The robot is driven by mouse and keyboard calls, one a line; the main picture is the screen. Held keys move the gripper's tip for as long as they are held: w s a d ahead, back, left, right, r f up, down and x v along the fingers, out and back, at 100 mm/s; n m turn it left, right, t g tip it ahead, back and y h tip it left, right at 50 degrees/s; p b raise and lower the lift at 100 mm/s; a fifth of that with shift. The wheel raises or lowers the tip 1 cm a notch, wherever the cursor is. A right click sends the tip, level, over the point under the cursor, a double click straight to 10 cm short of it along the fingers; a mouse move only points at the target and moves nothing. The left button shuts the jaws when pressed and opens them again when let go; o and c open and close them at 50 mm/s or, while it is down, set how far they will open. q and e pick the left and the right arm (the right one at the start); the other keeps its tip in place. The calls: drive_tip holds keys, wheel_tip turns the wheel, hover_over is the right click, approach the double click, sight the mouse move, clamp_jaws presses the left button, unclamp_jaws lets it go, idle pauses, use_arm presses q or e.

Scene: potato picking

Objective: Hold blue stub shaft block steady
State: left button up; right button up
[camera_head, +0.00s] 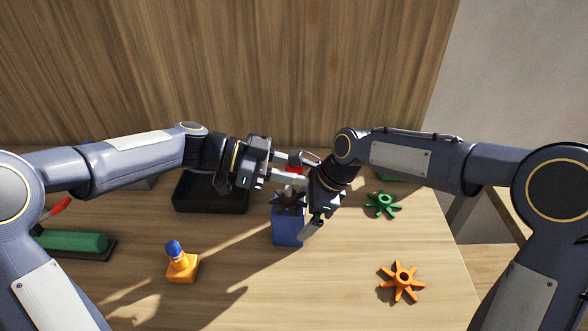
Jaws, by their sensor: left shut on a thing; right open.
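The blue stub shaft block (288,232) stands upright on the table near the middle. A dark gear-like part (290,201) sits at its top; its seating is partly hidden. My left gripper (293,169) is above the block, shut on a small red part (296,168) that shows between its pale fingers. My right gripper (312,226) points down at the block's right side and is open. One pale finger shows beside the block; the other finger is hidden, and I cannot tell whether it touches the block.
A black tray (210,208) lies behind and left of the block. An orange base with a blue top (180,264) stands front left. A green cylinder (72,241) lies far left. A green gear (382,204) and an orange gear (403,281) lie right. The front middle is clear.

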drive_tip(key=f, duration=0.1)
drive_tip(key=d+f, duration=0.2)
drive_tip(key=shift+s+f+g+h, duration=0.1)
drive_tip(key=shift+s+g+h, duration=0.2)
drive_tip(key=shift+s+g, duration=0.1)
drive_tip(key=v, duration=0.8)
drive_tip(key=shift+s+d, duration=0.15)
drive_tip(key=shift+s, duration=0.1)
